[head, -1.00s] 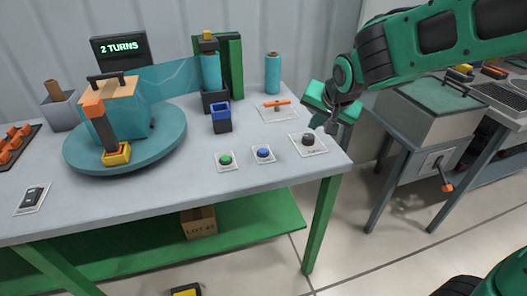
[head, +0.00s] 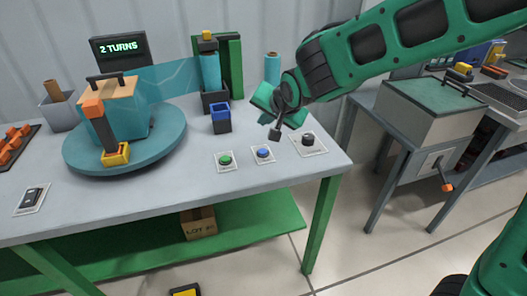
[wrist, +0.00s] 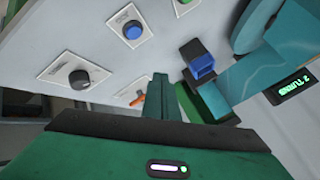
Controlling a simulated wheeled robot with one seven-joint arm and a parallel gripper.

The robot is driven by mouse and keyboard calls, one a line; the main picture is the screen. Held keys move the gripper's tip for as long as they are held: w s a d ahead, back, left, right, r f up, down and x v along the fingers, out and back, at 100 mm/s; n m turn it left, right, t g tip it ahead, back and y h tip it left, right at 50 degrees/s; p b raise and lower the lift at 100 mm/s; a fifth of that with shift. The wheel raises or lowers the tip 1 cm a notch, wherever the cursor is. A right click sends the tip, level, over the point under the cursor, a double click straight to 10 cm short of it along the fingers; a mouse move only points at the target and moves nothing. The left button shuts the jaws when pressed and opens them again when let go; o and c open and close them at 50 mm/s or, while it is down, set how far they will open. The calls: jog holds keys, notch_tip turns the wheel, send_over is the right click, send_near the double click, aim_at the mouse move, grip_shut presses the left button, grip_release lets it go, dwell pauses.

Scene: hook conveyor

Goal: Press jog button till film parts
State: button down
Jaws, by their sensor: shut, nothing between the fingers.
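A green button (head: 225,160) and a blue button (head: 263,153) sit on white plates near the front edge of the table; I cannot read which is the jog button. The blue button also shows in the wrist view (wrist: 132,31). Translucent teal film (head: 175,78) stretches unbroken from the wrapped load (head: 122,115) on the turntable (head: 85,158) to the film roll (head: 210,72) on its post. My gripper (head: 275,134) is shut and empty, above the table just behind and right of the blue button, apart from it. Its fingers show at the lower middle of the wrist view.
A black knob (head: 308,139) is right of the blue button. An orange lever hides behind my gripper but shows in the wrist view (wrist: 138,99). A dark blue-topped block (head: 221,117) stands behind the buttons. The display (head: 119,47) reads "2 TURNS". A spare roll (head: 272,68) stands behind.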

aim_at(264, 153)
jog(key=shift+f, duration=3.9)
jog(key=shift+f, duration=0.15)
jog(key=shift+s+f, duration=0.1)
jog(key=shift+f, duration=0.15)
jog(key=shift+f, duration=0.4)
jog(key=shift+r, duration=3.35)
jog(key=shift+d, duration=0.15)
